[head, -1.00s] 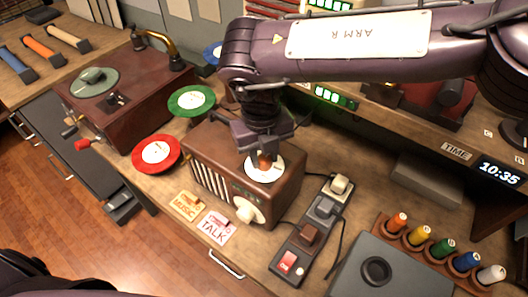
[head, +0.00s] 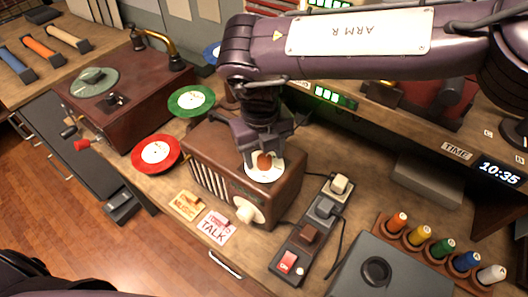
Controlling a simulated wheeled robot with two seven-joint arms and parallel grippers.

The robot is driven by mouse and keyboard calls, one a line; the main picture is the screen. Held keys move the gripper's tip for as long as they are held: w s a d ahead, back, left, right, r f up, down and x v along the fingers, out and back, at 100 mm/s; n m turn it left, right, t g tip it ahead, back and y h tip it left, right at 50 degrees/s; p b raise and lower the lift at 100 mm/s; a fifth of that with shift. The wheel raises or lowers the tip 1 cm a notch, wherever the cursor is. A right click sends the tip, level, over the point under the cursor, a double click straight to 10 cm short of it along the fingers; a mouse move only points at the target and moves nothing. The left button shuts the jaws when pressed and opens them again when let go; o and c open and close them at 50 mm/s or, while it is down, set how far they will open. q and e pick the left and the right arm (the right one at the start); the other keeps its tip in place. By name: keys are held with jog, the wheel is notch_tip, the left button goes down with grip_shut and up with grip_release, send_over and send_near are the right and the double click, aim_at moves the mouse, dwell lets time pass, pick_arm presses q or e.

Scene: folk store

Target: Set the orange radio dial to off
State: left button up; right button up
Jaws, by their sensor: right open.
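The wooden radio (head: 222,176) stands on the bench in the middle of the head view. On its top is a white disc (head: 265,175) with the orange dial (head: 264,160) at its centre. My right gripper (head: 262,150) points down over the dial from above, with its jaws open. The fingers are close around or just above the dial; I cannot tell whether they touch it. The gripper hides part of the dial and the disc's markings. A cream knob (head: 246,212) is on the radio's front. My left gripper is not in view.
A power strip (head: 312,228) with plugs and a red switch lies right of the radio. MUSIC (head: 186,205) and TALK (head: 215,227) cards lie in front. Red (head: 155,152) and green (head: 191,101) records lie left. A grey box (head: 385,283) and a spool rack (head: 440,257) are at right.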

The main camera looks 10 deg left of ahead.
aim_at(263, 158)
notch_tip(263, 158, up, 6)
jog(key=shift+a+r+b, duration=0.15)
jog(key=shift+r+b, duration=0.1)
jog(key=shift+b, duration=0.5)
jog(key=shift+s+r, duration=0.1)
jog(key=shift+r, duration=0.4)
